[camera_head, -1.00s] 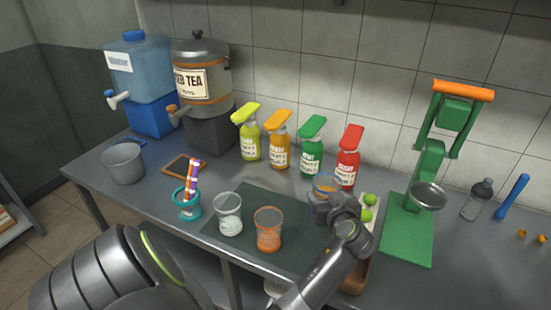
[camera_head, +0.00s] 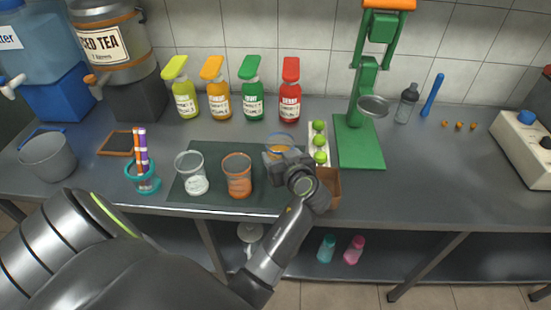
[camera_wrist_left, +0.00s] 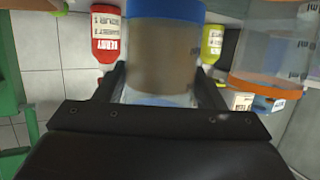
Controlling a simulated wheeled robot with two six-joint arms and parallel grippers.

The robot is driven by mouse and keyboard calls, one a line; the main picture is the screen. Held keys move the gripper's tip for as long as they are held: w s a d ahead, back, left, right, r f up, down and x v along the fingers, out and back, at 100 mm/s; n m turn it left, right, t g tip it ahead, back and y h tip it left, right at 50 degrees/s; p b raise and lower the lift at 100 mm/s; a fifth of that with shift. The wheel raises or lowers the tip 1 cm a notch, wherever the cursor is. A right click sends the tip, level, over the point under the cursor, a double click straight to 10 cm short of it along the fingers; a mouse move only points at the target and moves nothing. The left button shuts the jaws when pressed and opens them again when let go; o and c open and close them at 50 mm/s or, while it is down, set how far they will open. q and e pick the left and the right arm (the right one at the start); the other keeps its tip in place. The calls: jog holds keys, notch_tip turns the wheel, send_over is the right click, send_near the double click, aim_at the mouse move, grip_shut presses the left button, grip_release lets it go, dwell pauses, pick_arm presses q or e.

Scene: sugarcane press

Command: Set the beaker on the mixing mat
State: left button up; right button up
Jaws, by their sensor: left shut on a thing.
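My left gripper (camera_head: 287,160) is shut on a clear beaker with a blue rim (camera_head: 280,143). In the left wrist view the beaker (camera_wrist_left: 163,55) sits between the two fingers and shows a grey-brown band. The dark green mixing mat (camera_head: 215,153) lies on the counter, and the held beaker is at its right end. The beaker's base is hidden by the gripper, so I cannot tell whether it touches the mat. A beaker with white contents (camera_head: 192,173) and one with orange contents (camera_head: 238,175) stand on the mat. My right gripper is not in view.
Several syrup bottles, including a red one (camera_head: 290,95), stand behind the mat. A tray of limes (camera_head: 318,143) and the green press (camera_head: 358,145) are close on the right. A teal cup with colored sticks (camera_head: 143,178) is left. The counter right of the press is mostly clear.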

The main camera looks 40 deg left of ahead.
pick_arm(q)
notch_tip(320, 180, down, 4)
jog(key=shift+f, duration=0.1)
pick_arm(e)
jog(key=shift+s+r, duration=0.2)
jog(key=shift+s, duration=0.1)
pick_arm(q)
jog(key=shift+f, duration=0.2)
jog(key=o, duration=1.3)
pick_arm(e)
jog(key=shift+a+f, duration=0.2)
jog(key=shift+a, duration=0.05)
pick_arm(q)
jog(key=shift+r, duration=0.2)
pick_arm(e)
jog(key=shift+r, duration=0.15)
